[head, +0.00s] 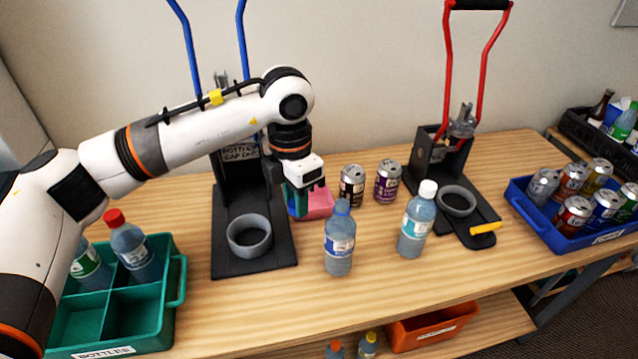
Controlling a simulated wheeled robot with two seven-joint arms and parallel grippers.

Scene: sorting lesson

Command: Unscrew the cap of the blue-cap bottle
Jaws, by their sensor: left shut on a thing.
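The blue-cap bottle (339,246) stands upright on the wooden table, front centre, with a white-and-blue label. Its blue cap (342,207) appears to be on its neck. My left gripper (306,198) points down behind and to the left of this bottle, apart from it. Its jaws are shut on a small teal-blue thing (296,202), partly hidden, which I cannot identify. A pink thing (319,204) shows just beside it; I cannot tell if they are joined. My right gripper is out of view.
A blue-handled press (228,262) and a red-handled press (483,228) flank the middle. A white-cap bottle (416,226) and cans (387,181) stand near. A green bottle crate (174,325) is left, a blue can crate (572,242) right.

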